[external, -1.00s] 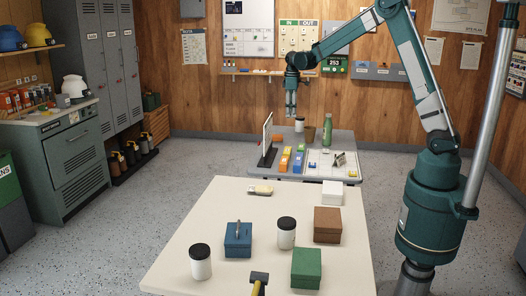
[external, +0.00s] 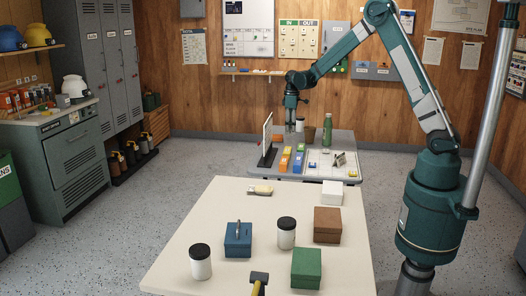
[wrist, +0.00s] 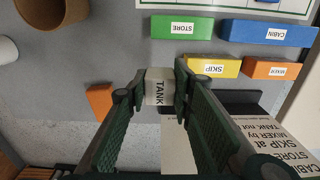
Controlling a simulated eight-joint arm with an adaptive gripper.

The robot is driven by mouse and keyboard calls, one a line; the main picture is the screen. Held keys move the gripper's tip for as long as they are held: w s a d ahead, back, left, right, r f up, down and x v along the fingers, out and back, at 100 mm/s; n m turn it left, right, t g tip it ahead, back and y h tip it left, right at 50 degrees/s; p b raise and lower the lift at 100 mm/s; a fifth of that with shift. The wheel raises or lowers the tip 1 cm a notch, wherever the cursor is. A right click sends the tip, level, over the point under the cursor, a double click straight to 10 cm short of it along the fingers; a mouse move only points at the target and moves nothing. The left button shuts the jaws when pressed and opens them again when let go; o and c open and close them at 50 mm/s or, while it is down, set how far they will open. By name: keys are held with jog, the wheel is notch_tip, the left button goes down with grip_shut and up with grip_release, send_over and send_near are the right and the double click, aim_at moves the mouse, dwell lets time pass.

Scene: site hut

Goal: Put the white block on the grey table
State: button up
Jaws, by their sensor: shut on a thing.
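My gripper (wrist: 158,92) is shut on a small white block (wrist: 160,82) with a "TANK" label, seen between the fingertips in the wrist view. In the external view my gripper (external: 290,128) points down at the far left part of the grey table (external: 347,181). The block is too small to make out there, and I cannot tell whether it touches the table. In the wrist view the grey tabletop (wrist: 110,45) lies below, with green (wrist: 180,27), blue (wrist: 265,32), yellow (wrist: 212,66) and orange (wrist: 270,69) labelled blocks to the right.
An upright board (external: 267,138) on a black base stands close by my gripper. A dark-lidded jar (external: 299,125), a brown cup (external: 309,134) and a green bottle (external: 327,131) stand at the back. The cream table (external: 210,215) in front holds boxes, jars and a hammer.

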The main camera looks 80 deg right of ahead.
jog(key=shift+f+b, duration=0.55)
jog(key=shift+f, duration=2.5)
jog(key=shift+f+b, duration=0.4)
jog(key=shift+f, duration=1.45)
jog(key=shift+f, duration=0.2)
jog(key=o, duration=0.6)
jog(key=shift+r, duration=0.2)
notch_tip(320, 180, up, 12)
jog(key=shift+r+p, duration=0.1)
jog(key=shift+p, duration=1.1)
